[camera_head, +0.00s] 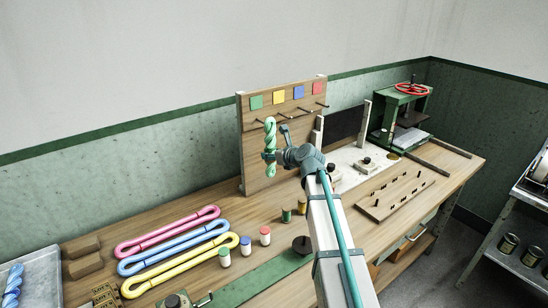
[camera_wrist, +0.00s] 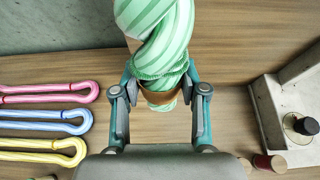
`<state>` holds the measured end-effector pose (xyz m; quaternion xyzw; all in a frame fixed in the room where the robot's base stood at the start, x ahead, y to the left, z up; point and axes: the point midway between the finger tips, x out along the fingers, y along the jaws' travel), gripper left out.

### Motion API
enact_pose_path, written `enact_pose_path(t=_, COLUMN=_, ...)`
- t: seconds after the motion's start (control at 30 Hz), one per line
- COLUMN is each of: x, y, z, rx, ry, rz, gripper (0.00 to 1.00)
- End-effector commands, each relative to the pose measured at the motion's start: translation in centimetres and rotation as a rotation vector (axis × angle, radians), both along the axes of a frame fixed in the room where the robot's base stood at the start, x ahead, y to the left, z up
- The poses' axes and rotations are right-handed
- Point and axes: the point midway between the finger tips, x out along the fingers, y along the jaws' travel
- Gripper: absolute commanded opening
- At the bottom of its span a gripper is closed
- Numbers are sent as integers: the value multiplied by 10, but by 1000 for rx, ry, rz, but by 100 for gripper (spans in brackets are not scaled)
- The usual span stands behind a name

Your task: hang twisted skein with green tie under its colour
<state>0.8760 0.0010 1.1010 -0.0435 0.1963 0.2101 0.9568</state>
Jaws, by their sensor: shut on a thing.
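A green-and-white twisted skein (camera_head: 270,133) stands upright in my gripper (camera_head: 272,156), in front of the wooden peg board (camera_head: 258,165). In the wrist view the skein (camera_wrist: 160,40) rises between the fingers of my gripper (camera_wrist: 160,108), with a brown band around its lower part.
Pink (camera_head: 167,231), blue (camera_head: 173,247) and yellow (camera_head: 180,264) looped skeins lie on the bench. Small spools stand in front of the board.

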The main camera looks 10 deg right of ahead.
Motion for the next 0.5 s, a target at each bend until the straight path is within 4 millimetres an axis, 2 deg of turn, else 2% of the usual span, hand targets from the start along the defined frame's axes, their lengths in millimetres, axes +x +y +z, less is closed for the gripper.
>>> enact_pose_path(t=0.5, x=22, y=10, z=-4, rx=1, ry=-1, rz=0, gripper=1)
